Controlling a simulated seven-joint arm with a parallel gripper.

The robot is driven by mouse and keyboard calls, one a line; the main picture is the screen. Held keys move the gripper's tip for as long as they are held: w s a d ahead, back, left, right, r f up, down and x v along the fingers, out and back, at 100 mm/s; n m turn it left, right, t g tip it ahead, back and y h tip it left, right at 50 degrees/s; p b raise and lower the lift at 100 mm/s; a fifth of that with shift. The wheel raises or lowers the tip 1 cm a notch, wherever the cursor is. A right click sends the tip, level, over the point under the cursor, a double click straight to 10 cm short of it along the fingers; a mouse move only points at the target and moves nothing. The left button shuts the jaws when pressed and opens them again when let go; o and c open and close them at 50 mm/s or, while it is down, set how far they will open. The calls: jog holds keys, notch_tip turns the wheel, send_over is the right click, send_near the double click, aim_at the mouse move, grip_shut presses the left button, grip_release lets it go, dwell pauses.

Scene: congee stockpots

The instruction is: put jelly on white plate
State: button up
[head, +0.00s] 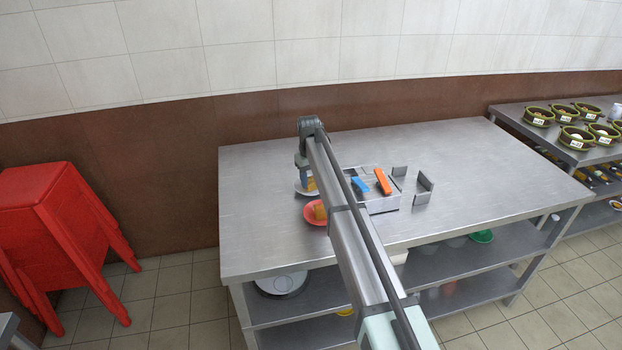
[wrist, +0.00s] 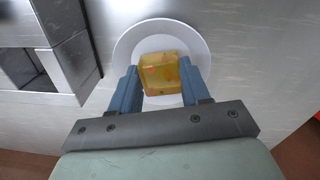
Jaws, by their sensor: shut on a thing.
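A yellow-orange block of jelly (wrist: 160,74) sits between the two blue fingers of my gripper (wrist: 160,80), which is shut on it. The white plate (wrist: 127,48) is directly beneath the jelly in the wrist view. In the head view, the jelly (head: 311,184) shows beside my gripper (head: 302,171), over the white plate (head: 304,192), which is partly hidden by my arm. I cannot tell whether the jelly touches the plate.
A red plate (head: 311,221) with another orange block (head: 319,211) stands close by, nearer the front. A metal holder (head: 383,205) with blue and orange items is to the right. Red stools (head: 45,210) stand at the left.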

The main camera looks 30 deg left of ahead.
jog(key=shift+f, duration=0.25)
jog(key=o, duration=1.1)
jog(key=shift+c, duration=1.2)
jog(key=shift+r, duration=0.2)
jog(key=shift+s+r, duration=0.1)
jog(key=shift+r, duration=2.1)
jog(key=shift+r, duration=0.2)
notch_tip(320, 180, up, 7)
